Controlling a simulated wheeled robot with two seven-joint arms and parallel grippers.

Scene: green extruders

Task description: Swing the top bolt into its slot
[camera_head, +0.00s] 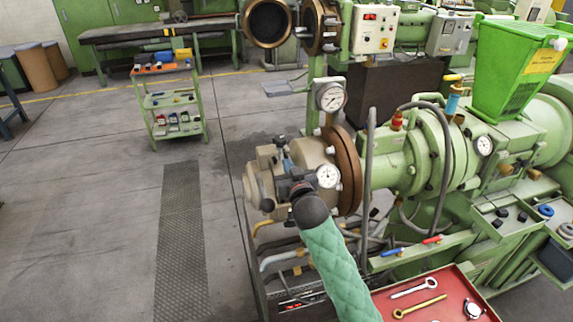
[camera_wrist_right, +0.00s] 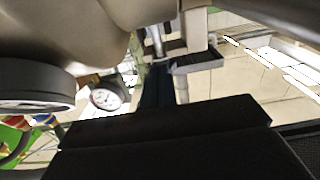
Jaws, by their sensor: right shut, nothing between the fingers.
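The beige extruder head (camera_head: 262,180) stands against a brown round flange (camera_head: 349,170) on the green extruder. My right gripper (camera_head: 288,165) reaches over the head's near upper side from the green-sleeved arm. It is shut, with nothing held. A small dark and grey fitting at the head's top (camera_head: 281,141), possibly the top bolt, is just beyond the fingers; I cannot tell its slot or whether they touch. In the right wrist view my gripper (camera_wrist_right: 157,88) points at a pale upright piece (camera_wrist_right: 194,30) with a dark block below it. My left gripper is not in view.
A pressure gauge (camera_head: 327,176) sits close right of the gripper, another (camera_head: 331,97) above the flange. A grey hose (camera_head: 368,160) stands right of the flange. A red tray (camera_head: 455,292) with tools lies at the lower right. The floor at left is clear around a green cart (camera_head: 171,100).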

